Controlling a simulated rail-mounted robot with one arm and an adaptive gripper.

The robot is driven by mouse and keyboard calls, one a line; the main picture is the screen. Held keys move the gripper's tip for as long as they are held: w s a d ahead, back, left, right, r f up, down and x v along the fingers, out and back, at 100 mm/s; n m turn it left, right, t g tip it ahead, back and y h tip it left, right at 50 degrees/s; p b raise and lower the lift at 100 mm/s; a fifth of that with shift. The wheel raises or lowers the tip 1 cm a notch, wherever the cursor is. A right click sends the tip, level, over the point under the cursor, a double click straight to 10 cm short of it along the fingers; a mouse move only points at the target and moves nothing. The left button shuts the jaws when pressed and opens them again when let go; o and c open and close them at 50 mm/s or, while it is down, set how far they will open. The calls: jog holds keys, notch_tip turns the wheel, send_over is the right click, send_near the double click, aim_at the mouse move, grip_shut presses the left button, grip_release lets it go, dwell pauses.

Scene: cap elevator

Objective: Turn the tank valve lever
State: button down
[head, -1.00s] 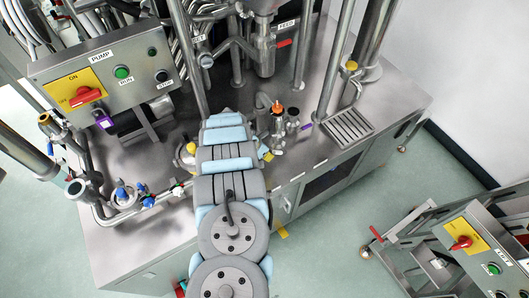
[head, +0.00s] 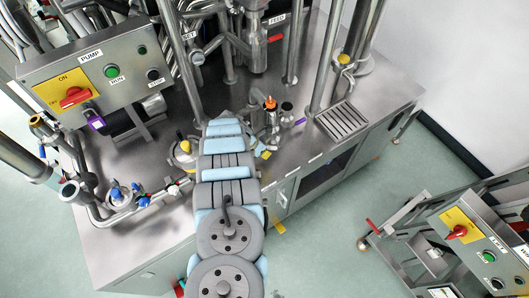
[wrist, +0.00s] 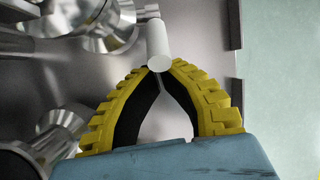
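In the wrist view a pale grey cylindrical handle (wrist: 158,42), apparently the valve lever, points toward my gripper. Its round end lies at the fingertips. My gripper (wrist: 161,70) has yellow ribbed fingers with black inner pads. The fingers bow outward and their tips come together at the handle's end. I cannot tell whether they pinch the handle or only touch it. In the head view my arm hides most of the gripper and the lever.
A steel pump bench (head: 130,242) fills the left and middle. A pump control box (head: 112,72), vertical pipes and an orange-topped fitting (head: 270,104) stand around my arm. A drain grate (head: 343,121) lies to the right. A cart with a control box (head: 484,255) stands at lower right.

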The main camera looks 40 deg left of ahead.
jog(key=shift+w+d+r+g+b, duration=0.2)
jog(key=shift+r+g+b, duration=0.45)
jog(key=shift+b, duration=1.55)
jog(key=shift+w+a+b, duration=0.1)
jog(key=shift+w+b, duration=0.1)
jog(key=shift+b, duration=0.2)
jog(key=shift+w+r+b, duration=0.3)
jog(key=shift+w+r, duration=0.3)
jog(key=shift+r, duration=0.3)
